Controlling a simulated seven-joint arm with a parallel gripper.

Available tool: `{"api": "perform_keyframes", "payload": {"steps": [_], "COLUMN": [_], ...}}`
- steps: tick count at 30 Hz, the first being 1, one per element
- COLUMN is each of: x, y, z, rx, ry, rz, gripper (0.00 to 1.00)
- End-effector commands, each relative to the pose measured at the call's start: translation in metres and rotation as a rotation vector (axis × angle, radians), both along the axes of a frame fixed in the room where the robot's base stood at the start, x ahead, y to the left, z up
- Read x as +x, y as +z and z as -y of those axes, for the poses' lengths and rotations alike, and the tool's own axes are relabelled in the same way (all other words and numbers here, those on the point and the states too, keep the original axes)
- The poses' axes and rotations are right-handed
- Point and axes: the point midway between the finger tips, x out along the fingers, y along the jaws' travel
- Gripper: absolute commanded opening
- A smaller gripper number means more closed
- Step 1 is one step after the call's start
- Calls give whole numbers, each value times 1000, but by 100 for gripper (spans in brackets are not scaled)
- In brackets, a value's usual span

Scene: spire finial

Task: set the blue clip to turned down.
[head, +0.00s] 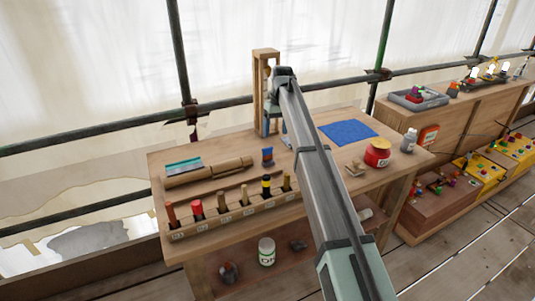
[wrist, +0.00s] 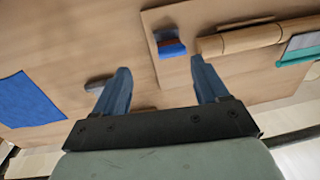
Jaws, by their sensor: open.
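A small blue piece (head: 267,157), which looks like the blue clip, is on the wooden table behind the row of handled tools. In the wrist view the blue piece (wrist: 168,38) has a reddish-brown strip along one edge and sits just beyond my fingertips. I cannot tell whether it is turned up or down. My gripper (wrist: 160,65) is open, with nothing between its two blue fingers. The fingers are apart from the blue piece. In the head view my arm hides part of the table.
A rack of handled tools (head: 235,217) lines the table's front left, with a brown roll (head: 208,172) behind it. A wooden tower (head: 258,85) stands at the back. A blue mat (head: 348,131), a red jar (head: 377,153) and a bottle (head: 409,140) are on the right.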

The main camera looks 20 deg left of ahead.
Motion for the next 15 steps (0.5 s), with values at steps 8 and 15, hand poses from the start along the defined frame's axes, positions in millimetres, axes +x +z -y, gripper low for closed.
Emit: {"api": "perform_keyframes", "payload": {"steps": [8,15], "x": [-6,-7], "y": [21,-4], "z": [-31,-31], "rx": [-81,-83], "ry": [18,17], "rz": [45,44], "gripper": [73,73]}}
